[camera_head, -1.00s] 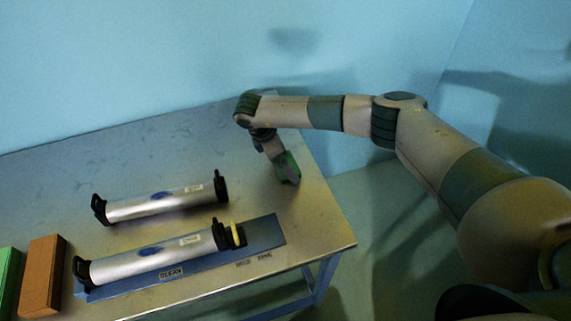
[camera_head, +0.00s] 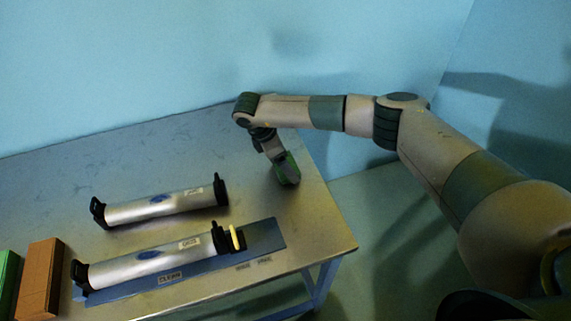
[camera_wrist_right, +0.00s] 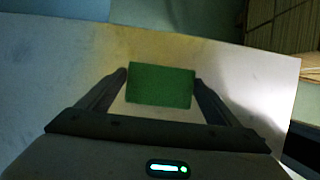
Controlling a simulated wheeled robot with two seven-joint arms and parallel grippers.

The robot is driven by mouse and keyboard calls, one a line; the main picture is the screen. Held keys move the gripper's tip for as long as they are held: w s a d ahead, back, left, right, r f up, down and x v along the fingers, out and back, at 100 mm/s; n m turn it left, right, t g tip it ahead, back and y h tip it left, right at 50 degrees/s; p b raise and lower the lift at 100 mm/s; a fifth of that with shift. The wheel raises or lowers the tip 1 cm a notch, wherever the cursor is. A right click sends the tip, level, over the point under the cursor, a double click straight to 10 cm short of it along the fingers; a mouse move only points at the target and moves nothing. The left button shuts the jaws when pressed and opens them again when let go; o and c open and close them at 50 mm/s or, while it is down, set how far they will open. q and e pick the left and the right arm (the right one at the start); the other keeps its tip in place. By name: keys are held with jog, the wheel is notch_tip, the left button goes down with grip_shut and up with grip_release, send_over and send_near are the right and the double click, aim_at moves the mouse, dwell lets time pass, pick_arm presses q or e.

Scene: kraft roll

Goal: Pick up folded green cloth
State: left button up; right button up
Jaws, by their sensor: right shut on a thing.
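The folded green cloth (camera_wrist_right: 160,84) is a flat green rectangle between the two fingers of my right gripper (camera_wrist_right: 161,82) in the right wrist view. The fingers touch its left and right sides, and the gripper is shut on it. In the head view the cloth (camera_head: 289,168) shows as a green patch at my right gripper (camera_head: 286,180), near the table's right end. Much of the cloth is hidden there by the gripper. I cannot tell whether it touches the table. My left gripper is not in view.
A metal table (camera_head: 270,209) holds two silver cylinders with black ends, one at the back (camera_head: 165,205) and one in front (camera_head: 150,267) on a blue mat (camera_head: 265,234) labelled CLEAN. An orange block (camera_head: 41,278) and a green block (camera_head: 8,280) stand at the left.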

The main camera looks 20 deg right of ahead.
aim_at(293, 164)
jog(key=r, duration=0.1)
jog(key=r+b, duration=0.1)
jog(key=r, duration=0.1)
jog(key=shift+s+d, duration=0.1)
jog(key=shift+s, duration=0.2)
jog(key=s+r, duration=0.1)
jog(key=s+d+r+b, duration=0.1)
jog(key=s, duration=0.1)
jog(key=s+r+b, duration=0.1)
jog(key=shift+s+d, duration=0.15)
jog(key=shift+s, duration=0.2)
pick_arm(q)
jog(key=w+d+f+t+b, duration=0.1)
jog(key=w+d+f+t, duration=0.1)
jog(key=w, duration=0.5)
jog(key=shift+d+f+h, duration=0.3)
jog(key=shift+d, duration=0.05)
pick_arm(e)
jog(key=s+d+r, duration=0.1)
jog(key=s+r, duration=0.3)
jog(key=s, duration=0.2)
jog(key=shift+d, duration=0.25)
jog(key=shift+o, duration=0.5)
